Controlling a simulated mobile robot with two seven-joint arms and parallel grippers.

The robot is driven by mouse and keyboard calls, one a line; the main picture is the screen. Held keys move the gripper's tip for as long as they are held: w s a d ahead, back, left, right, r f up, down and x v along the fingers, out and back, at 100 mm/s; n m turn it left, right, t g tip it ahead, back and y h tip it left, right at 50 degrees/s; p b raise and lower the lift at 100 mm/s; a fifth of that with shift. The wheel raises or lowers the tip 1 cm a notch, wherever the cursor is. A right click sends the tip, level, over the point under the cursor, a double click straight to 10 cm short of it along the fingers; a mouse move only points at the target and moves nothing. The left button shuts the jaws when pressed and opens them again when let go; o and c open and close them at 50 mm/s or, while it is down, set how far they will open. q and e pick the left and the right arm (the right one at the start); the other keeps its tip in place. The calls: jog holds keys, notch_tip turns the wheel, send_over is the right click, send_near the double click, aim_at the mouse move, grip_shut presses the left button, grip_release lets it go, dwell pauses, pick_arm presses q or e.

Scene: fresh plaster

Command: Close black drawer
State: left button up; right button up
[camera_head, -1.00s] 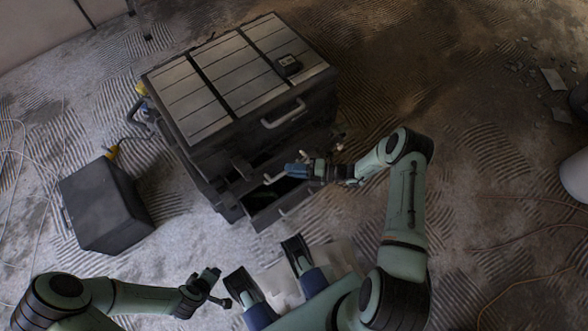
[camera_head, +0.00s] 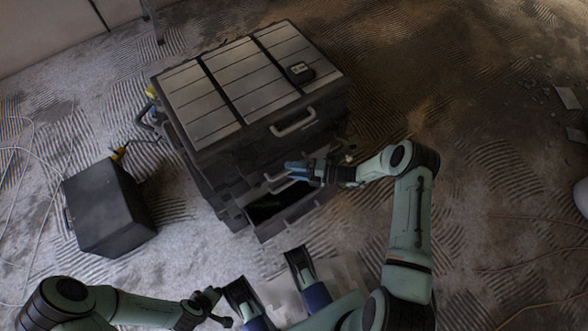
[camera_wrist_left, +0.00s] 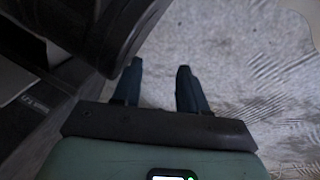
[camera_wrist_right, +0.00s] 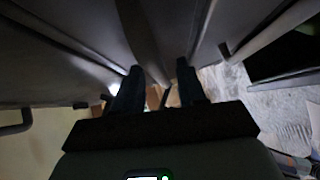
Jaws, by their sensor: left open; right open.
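The black drawer unit (camera_head: 322,98) stands in the upper middle of the head view, with a slatted grey top. A low drawer (camera_head: 289,213) is pulled out at its front, and its dark inside shows. Another drawer front with a pale handle lies just above it, partly hidden by my right gripper (camera_head: 297,171). That gripper is open at the unit's front; contact cannot be told. In the right wrist view, dark drawer surfaces surround its fingers (camera_wrist_right: 158,92). My left gripper (camera_head: 212,301) is low in the head view, away from the unit; its fingers (camera_wrist_left: 157,88) are open and empty.
A black box (camera_head: 105,208) with a yellow-tipped cable stands on the floor left of the unit. A small dark device (camera_head: 300,72) lies on the unit's top. Loose cables (camera_head: 25,150) lie at far left. The ridged floor right of the unit is mostly clear.

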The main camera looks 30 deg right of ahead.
pick_arm(q)
jog(key=shift+t, duration=0.6)
jog(key=w+r, duration=0.1)
jog(key=w+r+p, duration=0.1)
jog(key=w+r, duration=0.1)
jog(key=shift+w+d+r+p, duration=0.15)
jog(key=shift+w+d+p, duration=0.1)
jog(key=shift+p, duration=0.1)
pick_arm(e)
jog(key=v, duration=1.3)
